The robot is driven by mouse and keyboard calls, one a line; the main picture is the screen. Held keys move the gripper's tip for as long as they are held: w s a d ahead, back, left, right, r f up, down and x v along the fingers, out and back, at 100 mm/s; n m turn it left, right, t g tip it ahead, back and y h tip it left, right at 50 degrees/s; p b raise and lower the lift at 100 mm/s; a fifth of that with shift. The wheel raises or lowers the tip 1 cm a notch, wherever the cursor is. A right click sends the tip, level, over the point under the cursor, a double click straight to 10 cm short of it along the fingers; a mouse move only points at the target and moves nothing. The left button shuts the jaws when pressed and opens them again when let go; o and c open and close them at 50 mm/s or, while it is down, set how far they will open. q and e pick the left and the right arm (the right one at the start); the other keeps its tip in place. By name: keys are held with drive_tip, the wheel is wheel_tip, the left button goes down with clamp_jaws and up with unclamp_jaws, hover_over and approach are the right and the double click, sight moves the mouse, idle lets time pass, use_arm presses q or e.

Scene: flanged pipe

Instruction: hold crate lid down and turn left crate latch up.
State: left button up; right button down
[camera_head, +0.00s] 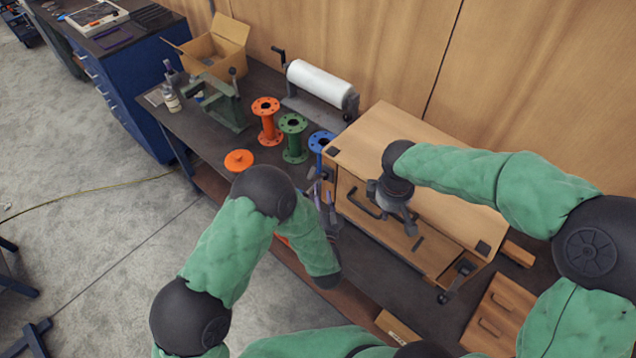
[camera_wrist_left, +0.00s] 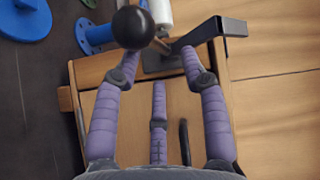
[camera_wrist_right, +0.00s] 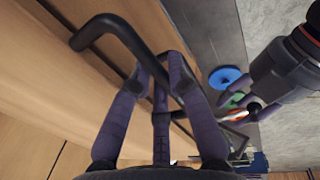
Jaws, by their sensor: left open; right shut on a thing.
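The wooden crate has a flat lid (camera_head: 375,135) and a black bar handle (camera_wrist_right: 130,42). My right gripper (camera_head: 408,222) is over the crate's front edge. In the right wrist view its fingers (camera_wrist_right: 165,75) are shut on the handle. The left crate latch has a black ball knob (camera_wrist_left: 135,27), seen in the left wrist view at the crate's corner. My left gripper (camera_head: 326,200) is beside the crate's left end, partly hidden by my arm. Its fingers (camera_wrist_left: 160,72) are open around the knob area; contact cannot be told.
A blue flanged pipe (camera_head: 320,141) stands close to the crate's left side, with green (camera_head: 293,138) and orange (camera_head: 267,120) ones beyond. A white roll (camera_head: 320,80) is behind. Another latch (camera_head: 457,278) is at the crate's right front corner. Wooden drawers (camera_head: 497,315) stand at the right.

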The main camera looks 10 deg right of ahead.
sight(318, 182)
use_arm(q)
drive_tip(key=shift+w+d+f, duration=0.1)
drive_tip(key=shift+w, duration=1.2)
drive_tip(key=shift+w+d, duration=0.1)
drive_tip(key=shift+w, duration=1.2)
clamp_jaws()
